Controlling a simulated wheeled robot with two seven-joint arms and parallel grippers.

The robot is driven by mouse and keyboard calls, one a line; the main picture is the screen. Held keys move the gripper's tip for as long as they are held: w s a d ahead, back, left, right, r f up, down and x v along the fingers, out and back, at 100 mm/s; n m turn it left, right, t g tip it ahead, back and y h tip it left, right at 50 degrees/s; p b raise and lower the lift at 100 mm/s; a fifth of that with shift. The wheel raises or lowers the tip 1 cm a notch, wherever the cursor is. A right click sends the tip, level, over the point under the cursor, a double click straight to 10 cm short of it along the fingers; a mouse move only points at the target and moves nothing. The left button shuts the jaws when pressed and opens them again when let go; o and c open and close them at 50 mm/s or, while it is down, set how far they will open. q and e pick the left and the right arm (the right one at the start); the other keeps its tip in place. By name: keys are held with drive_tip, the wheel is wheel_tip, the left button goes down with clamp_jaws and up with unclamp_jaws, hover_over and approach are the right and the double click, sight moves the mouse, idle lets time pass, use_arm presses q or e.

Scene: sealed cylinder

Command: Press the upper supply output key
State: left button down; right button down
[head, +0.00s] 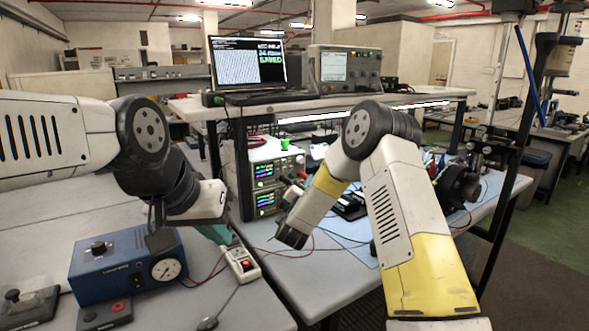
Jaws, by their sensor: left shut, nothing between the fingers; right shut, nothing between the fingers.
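Two bench supplies are stacked under the shelf, left of centre. The upper supply (264,171) has a lit display; the lower supply (263,204) stands beneath it, also lit. The output key on the upper supply is too small to make out. Dark and red leads or plugs crowd the right side of their fronts. My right gripper (291,238) is shut and empty, pointing down in front of the supplies, below and right of the lower one. My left gripper (161,239) is shut and empty, over the blue gauge box at the left, well away from the supplies.
A blue box (112,262) with a dial gauge stands at front left. A small white box with a red button (242,265) lies near the table edge, with loose wires around. A laptop (248,65) and an instrument (345,68) stand on the shelf above. Dark equipment (457,185) stands right.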

drive_tip(key=shift+w+a, duration=0.8)
drive_tip(key=shift+w, duration=0.4)
drive_tip(key=shift+w+a, duration=0.85)
drive_tip(key=shift+w, duration=0.4)
drive_tip(key=shift+w+a, duration=0.8)
drive_tip(key=shift+w, duration=0.4)
drive_tip(key=shift+w+a, duration=0.25)
drive_tip(key=shift+w, duration=0.1)
drive_tip(key=shift+w+a, duration=0.2)
drive_tip(key=shift+w, duration=0.1)
drive_tip(key=shift+s+d, duration=0.45)
drive_tip(key=shift+s, duration=0.2)
drive_tip(key=shift+s+d, duration=0.7)
drive_tip(key=shift+s, duration=0.35)
drive_tip(key=shift+s+d, duration=0.7)
drive_tip(key=shift+s, duration=0.35)
